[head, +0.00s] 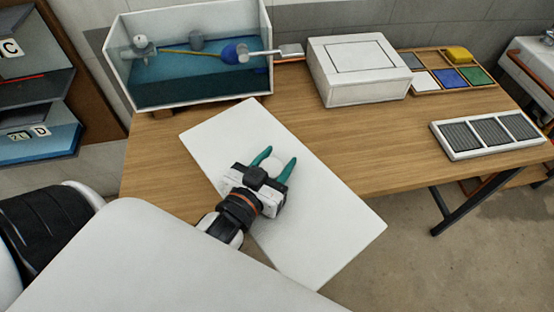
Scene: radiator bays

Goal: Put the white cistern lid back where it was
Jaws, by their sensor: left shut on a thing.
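The white cistern lid (325,220) is a flat rectangular panel, turned at an angle over the wooden table, its near end reaching past the table's front edge. I cannot tell whether it touches the table. My left gripper (275,161) is above the lid, its green fingers on either side of a round white knob (274,164), and is shut on it. The open cistern (120,75) stands at the back left of the table, with blue water, a blue float and a valve visible inside. Its top is uncovered. My right gripper is out of view.
A white box (365,88) stands right of the cistern. A grey-slatted white grille (487,133) lies at the table's right. The wood between lid and grille is clear.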

